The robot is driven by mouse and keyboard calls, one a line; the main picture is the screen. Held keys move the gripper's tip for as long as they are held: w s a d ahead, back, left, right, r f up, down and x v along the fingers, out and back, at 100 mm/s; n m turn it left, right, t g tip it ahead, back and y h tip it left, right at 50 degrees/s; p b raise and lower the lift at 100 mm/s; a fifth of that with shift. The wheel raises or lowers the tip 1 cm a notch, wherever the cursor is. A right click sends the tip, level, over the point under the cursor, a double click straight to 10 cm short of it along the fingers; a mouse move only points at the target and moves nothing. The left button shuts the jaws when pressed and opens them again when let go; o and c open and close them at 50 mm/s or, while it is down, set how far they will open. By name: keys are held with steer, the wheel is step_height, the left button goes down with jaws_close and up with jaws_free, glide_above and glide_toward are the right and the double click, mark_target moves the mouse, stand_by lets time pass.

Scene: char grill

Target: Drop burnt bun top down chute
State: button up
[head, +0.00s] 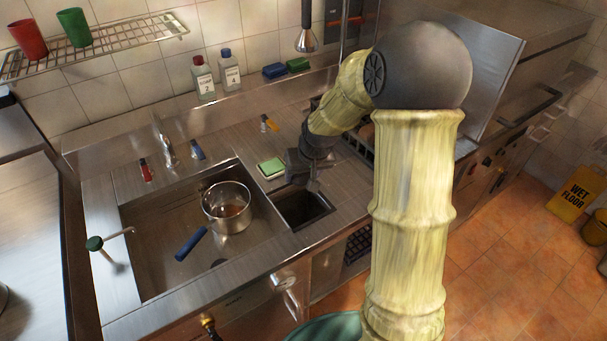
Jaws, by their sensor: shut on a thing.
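My gripper (311,185) is at the right of the sink, pointing down over the near side of the counter. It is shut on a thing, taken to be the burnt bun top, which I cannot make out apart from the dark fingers. A dark rectangular opening (302,208) in the counter, which looks like the chute, lies just below the gripper. The gripper appears to be above its back edge; the exact height is hard to tell.
The sink (150,265) left of the opening holds a steel pot (228,207) with a blue handle. A green sponge (271,168) on a dish sits beside the gripper. Two bottles (203,78) stand behind. A yellow wet-floor sign (577,194) stands far right.

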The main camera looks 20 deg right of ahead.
mark_target(305, 180)
steer(key=shift+w+f+b, duration=0.1)
steer(key=shift+f+b, duration=0.55)
steer(key=shift+f, duration=0.15)
step_height(305, 180, down, 2)
steer(key=shift+f+b, duration=0.25)
steer(key=shift+b, duration=0.8)
steer(key=shift+f+b, duration=1.45)
steer(key=shift+f, duration=0.3)
steer(key=o, duration=1)
steer(key=shift+o, duration=0.2)
steer(key=shift+r, duration=0.1)
